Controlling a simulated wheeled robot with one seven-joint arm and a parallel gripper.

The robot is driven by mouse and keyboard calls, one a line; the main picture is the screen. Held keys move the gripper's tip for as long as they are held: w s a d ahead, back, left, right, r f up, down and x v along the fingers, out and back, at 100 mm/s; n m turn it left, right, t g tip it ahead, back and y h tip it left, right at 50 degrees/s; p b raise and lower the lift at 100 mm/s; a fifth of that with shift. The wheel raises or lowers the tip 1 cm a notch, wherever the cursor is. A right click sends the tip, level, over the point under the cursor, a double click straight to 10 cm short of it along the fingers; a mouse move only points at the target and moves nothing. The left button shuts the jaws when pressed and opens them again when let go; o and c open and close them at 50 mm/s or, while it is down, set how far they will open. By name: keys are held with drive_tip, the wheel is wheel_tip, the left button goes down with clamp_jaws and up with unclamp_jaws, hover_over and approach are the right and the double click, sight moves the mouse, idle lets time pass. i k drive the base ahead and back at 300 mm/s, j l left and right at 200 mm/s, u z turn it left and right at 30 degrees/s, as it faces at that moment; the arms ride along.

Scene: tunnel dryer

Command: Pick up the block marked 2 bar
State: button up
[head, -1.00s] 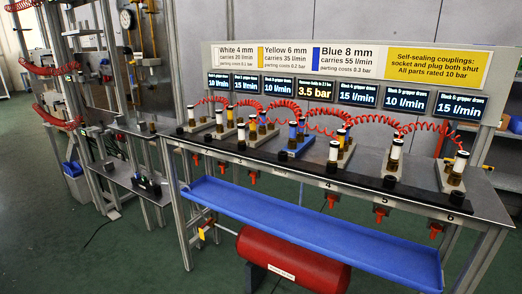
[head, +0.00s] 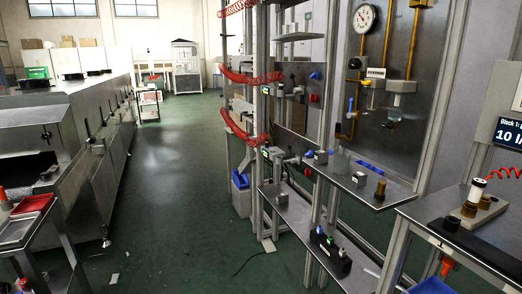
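No marking "2 bar" can be read in the head view, so I cannot tell which block is the one named. Small grey blocks stand on the upper metal shelf: one near its left end (head: 321,157) and one near its front edge (head: 358,178). Another small grey block (head: 281,199) sits on the lower shelf. A black rack (head: 330,256) on the lower shelf holds small pieces with green, blue and white parts. A white-topped fitting on a pale block (head: 476,200) stands on the bench at right. My gripper is not in view.
A panel with a round gauge (head: 365,18) and brass pipes rises behind the upper shelf (head: 372,190). Red coiled hoses (head: 243,127) hang on the frame. A long metal machine (head: 70,120) stands at left.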

sight(360, 178)
drive_tip(key=i+j, duration=0.15)
drive_tip(key=i, duration=0.45)
drive_tip(key=i+j+z, duration=0.15)
drive_tip(key=i, duration=0.4)
